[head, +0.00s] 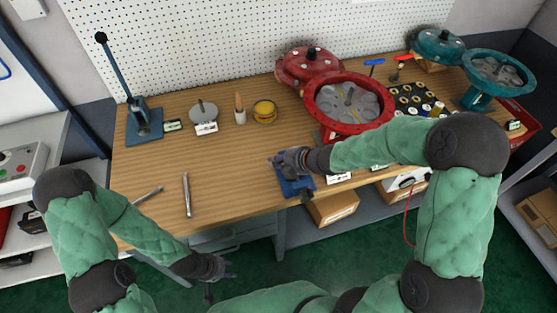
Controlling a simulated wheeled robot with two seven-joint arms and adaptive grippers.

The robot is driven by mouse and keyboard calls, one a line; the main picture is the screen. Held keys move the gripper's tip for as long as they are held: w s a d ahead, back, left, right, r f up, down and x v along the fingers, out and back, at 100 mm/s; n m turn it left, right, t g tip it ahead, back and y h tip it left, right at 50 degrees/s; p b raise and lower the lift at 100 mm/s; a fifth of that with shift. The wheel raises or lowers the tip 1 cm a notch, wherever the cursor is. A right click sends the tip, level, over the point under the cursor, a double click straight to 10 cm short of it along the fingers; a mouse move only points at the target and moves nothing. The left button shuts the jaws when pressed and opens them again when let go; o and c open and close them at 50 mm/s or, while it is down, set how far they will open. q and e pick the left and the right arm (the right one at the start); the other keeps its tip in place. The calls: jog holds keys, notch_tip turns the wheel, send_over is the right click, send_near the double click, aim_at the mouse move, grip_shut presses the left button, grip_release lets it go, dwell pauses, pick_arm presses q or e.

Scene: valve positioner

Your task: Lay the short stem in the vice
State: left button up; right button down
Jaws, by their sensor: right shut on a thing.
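The blue vice (295,186) sits at the front edge of the wooden bench, partly covered by my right gripper. My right gripper (276,161) is at the vice, just above its back part. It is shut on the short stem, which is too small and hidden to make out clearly. Whether the stem touches the vice cannot be told. Two other metal rods lie on the bench to the left: one upright in the picture (186,195) and one slanted (148,195). My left gripper (226,270) is low in front of the bench, away from the vice; its fingers look apart and empty.
A red round actuator housing (317,107) and red domed cover (311,64) stand behind the vice to the right. A blue lever press (144,122), grey disc (203,110) and yellow ring (264,111) stand at the back.

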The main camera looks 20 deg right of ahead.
jog(key=shift+f+b, duration=0.3)
jog(key=shift+f, duration=0.05)
jog(key=c, duration=1)
grip_release()
jog(key=v, duration=1.2)
